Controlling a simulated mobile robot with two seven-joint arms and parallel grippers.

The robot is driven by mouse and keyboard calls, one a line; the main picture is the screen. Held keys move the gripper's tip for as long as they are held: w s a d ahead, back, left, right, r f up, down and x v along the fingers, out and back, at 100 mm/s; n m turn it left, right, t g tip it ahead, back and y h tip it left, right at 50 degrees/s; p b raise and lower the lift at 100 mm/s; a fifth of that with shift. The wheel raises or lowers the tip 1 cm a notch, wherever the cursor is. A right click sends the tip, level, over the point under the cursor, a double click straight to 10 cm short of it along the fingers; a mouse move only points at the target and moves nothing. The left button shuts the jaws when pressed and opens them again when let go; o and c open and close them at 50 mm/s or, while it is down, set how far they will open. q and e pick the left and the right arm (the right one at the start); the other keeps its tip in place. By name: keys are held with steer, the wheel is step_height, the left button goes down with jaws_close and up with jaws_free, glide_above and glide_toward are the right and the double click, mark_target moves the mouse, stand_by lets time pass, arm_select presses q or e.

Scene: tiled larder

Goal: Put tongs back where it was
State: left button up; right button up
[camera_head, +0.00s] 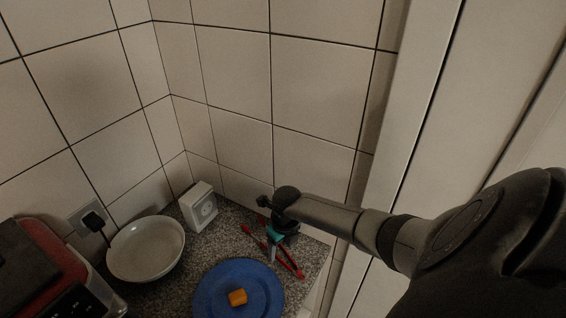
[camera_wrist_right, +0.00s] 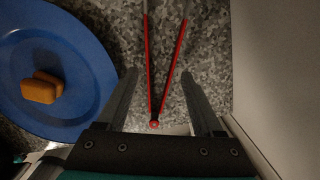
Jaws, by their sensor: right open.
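The tongs have thin red arms and grey ends, and lie on the speckled counter. In the head view the tongs (camera_head: 291,262) show partly behind my right gripper (camera_head: 273,253). In the right wrist view the tongs (camera_wrist_right: 149,72) form a V whose red joint points toward the gripper. My right gripper (camera_wrist_right: 160,75) is open, with one finger on each side of the tongs' joint end in that view. I see no finger closed on them; whether they touch is unclear. My left gripper is not in view.
A blue plate (camera_head: 211,292) with small orange-brown food pieces (camera_head: 238,297) lies left of the tongs. A pale bowl (camera_head: 146,262), a white box (camera_head: 198,207) and a red and black appliance (camera_head: 62,262) stand farther left. Tiled walls and a white panel (camera_head: 402,130) close in the counter.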

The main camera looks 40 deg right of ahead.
step_height(320, 180, up, 11)
steer(key=s, duration=0.1)
steer(key=shift+s+f, duration=0.15)
steer(key=shift+a, duration=0.1)
stand_by(0.6)
